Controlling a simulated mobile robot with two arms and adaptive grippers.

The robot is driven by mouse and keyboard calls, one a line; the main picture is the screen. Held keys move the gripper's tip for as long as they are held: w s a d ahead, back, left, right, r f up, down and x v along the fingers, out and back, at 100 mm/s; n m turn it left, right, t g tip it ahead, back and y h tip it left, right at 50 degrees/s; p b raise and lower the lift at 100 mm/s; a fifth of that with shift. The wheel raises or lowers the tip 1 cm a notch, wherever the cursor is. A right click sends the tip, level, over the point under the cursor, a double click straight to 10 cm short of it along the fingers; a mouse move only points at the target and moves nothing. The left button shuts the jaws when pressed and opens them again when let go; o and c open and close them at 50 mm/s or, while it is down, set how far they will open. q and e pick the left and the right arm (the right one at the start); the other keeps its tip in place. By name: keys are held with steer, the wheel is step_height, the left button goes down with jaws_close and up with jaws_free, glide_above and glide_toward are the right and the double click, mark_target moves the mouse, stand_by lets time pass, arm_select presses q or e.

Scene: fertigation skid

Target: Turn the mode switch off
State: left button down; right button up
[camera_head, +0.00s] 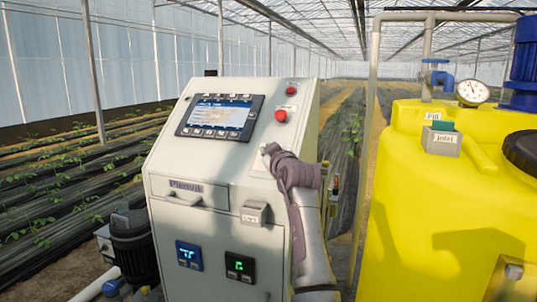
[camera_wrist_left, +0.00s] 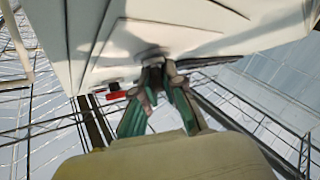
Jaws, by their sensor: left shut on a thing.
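The mode switch is a small pale grey knob (camera_wrist_left: 151,54) on the cabinet's sloped panel. In the head view it is mostly hidden by my gripper. My left gripper (camera_head: 268,151) reaches up to the panel below the red buttons. In the left wrist view its green-padded fingers (camera_wrist_left: 160,72) are closed together at the knob, shut on it. The knob's pointer and labels are hidden, so its setting cannot be read. My right gripper is in neither view.
The grey control cabinet (camera_head: 160,160) carries a screen (camera_head: 219,116), a red push button (camera_head: 281,115) and a smaller red one (camera_head: 292,90) above the gripper. A yellow tank (camera_head: 430,220) with a gauge (camera_head: 472,92) stands to the right. A pump (camera_head: 132,245) stands at the left.

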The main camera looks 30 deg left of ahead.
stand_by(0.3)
arm_select(q)
steer(key=c, duration=1.3)
jaws_free()
steer(key=shift+o, duration=0.2)
step_height(320, 180, up, 10)
steer(key=shift+f, duration=0.15)
